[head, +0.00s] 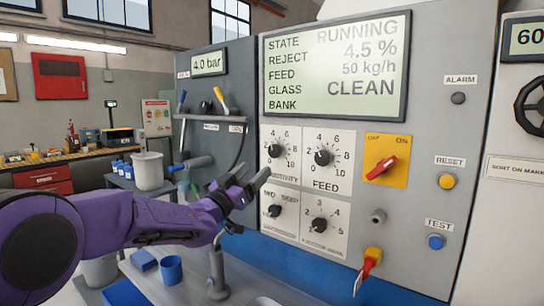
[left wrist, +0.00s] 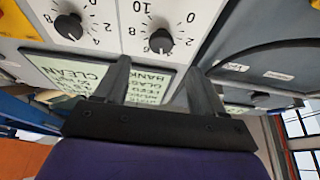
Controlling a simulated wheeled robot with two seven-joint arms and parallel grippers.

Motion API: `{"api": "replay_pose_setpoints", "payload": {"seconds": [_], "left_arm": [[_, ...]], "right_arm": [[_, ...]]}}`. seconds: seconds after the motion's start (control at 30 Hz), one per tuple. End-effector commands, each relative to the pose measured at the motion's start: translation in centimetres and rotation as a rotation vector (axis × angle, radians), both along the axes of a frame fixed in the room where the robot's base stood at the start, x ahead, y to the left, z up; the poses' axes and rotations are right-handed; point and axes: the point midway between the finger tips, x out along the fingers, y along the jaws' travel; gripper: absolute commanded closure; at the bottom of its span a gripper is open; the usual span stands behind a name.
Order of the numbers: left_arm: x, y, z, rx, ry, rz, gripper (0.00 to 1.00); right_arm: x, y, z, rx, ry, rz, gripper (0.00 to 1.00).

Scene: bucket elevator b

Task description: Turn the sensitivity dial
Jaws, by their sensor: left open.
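The sensitivity dial (head: 275,150) is a black knob with a white pointer on a white numbered plate, upper left of a group of dials. Its label is partly hidden by my left gripper (head: 254,173). That gripper is open and empty, in front of the panel just below and left of the dial. In the left wrist view, which is turned upside down, the left fingers (left wrist: 158,64) are spread and the sensitivity dial (left wrist: 160,40) shows beyond the gap between their tips, not gripped. My right gripper is not in view.
The feed dial (head: 322,157) is close at right, with two more dials below. A display (head: 335,65) is above. Levers (head: 220,100) stand on a shelf at left.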

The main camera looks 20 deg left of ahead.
Motion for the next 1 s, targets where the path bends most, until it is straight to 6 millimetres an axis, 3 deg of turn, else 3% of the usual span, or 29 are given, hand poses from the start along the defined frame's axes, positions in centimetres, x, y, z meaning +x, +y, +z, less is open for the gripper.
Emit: {"api": "replay_pose_setpoints", "payload": {"seconds": [0.1,0.33,0.73,0.9,1.0], "left_arm": [[2.5,-0.9,1.5,0.001,0.003,0.000,0.30],[6.4,-2.4,3.0,0.000,0.003,-0.002,0.30],[7.5,-3.0,3.1,-0.002,0.004,-0.003,0.30],[7.5,-3.0,3.1,-0.002,0.004,-0.002,0.86],[7.5,-2.9,3.1,-0.001,0.004,-0.002,0.86]], "right_arm": [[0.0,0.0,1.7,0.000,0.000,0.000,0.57],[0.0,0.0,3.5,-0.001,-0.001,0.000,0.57],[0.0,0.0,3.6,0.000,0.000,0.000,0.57],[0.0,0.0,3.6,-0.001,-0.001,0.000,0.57],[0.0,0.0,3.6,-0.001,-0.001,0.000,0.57]]}}
